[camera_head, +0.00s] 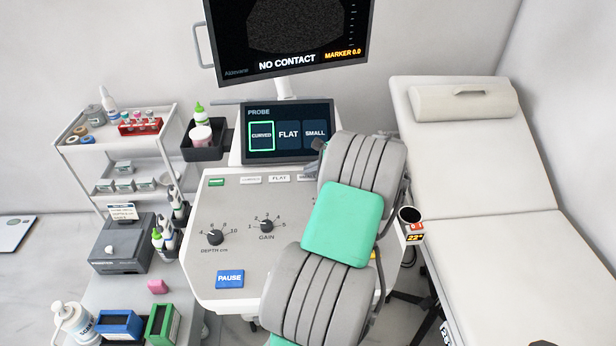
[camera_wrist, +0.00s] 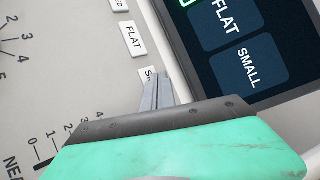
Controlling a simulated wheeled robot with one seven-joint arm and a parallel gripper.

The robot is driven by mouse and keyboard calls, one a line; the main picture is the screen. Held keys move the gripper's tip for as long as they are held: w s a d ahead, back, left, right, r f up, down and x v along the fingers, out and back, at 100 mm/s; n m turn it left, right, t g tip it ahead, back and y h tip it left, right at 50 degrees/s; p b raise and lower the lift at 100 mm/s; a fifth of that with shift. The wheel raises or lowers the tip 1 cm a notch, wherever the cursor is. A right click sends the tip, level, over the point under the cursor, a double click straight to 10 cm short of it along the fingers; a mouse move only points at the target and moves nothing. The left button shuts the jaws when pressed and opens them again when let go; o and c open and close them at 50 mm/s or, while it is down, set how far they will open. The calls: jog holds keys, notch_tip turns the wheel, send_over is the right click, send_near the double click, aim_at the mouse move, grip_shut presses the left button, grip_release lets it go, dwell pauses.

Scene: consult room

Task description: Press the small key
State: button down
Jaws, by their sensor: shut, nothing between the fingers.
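The small key is a white key on the console panel, and in the wrist view only a corner of it (camera_wrist: 146,76) with the start of its label shows. My gripper's closed fingertips (camera_wrist: 157,88) cover the rest of it; I cannot tell whether they touch it. In the head view a sliver of the small key (camera_head: 305,177) shows at the edge of my arm, which hides most of my gripper. The flat key (camera_wrist: 132,38) is beside it. The probe screen (camera_head: 288,132) shows CURVED framed in green, with FLAT and SMALL unframed.
The console panel (camera_head: 215,255) carries depth and gain knobs and a blue PAUSE key (camera_head: 230,279). The monitor (camera_head: 285,35) above reads NO CONTACT. A padded couch (camera_head: 470,180) stands right, a trolley (camera_head: 115,136) left. A cup-like holder (camera_head: 410,215) sits close to my arm.

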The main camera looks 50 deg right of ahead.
aim_at(310, 179)
jog(key=shift+f, duration=0.5)
dwell(0.6)
jog(key=shift+r+p, duration=0.8)
jog(key=shift+r, duration=0.1)
notch_tip(310, 179, up, 5)
jog(key=p, duration=0.4)
dwell(0.4)
